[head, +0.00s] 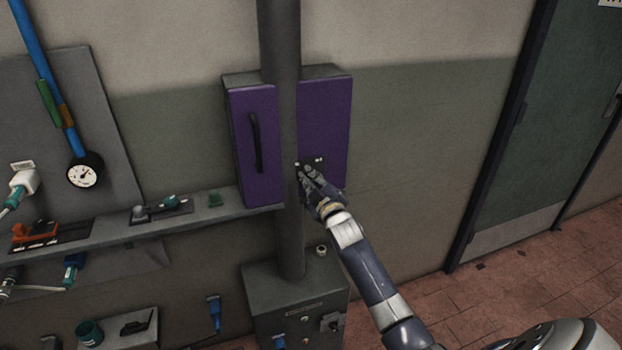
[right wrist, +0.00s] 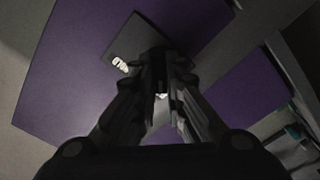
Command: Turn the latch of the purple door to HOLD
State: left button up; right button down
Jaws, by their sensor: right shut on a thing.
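The purple door (head: 325,120) is on a grey wall cabinet, and a vertical grey pipe crosses in front of it. Its dark latch plate (head: 319,162) is at the lower right of the door. In the right wrist view the plate (right wrist: 145,38) carries a white label, HOLD (right wrist: 120,63), just left of the fingers. My right gripper (head: 306,172) is at the plate, and its fingers (right wrist: 166,75) are shut on the dark latch, which they mostly hide. I cannot tell the latch's angle. My left gripper is not in view.
The grey pipe (head: 289,220) stands close to the left of my right gripper. A black handle (head: 256,142) is on the door's left part. A ledge (head: 240,207) with small items runs left, and a grey box (head: 290,280) stands below. The wall to the right is clear.

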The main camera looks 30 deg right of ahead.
jog(key=shift+s+d+m+p, duration=0.15)
jog(key=shift+m+p, duration=0.2)
jog(key=shift+m, duration=2.6)
jog(key=shift+w+d+m+p, duration=0.1)
jog(key=shift+m+p, duration=0.2)
jog(key=shift+m, duration=2.7)
jog(key=shift+s+d+m+p, duration=0.15)
jog(key=shift+m+p, duration=0.2)
jog(key=shift+m, duration=2.6)
jog(key=shift+w, duration=0.1)
jog(key=c, duration=1.7)
grip_release()
jog(key=shift+o, duration=0.2)
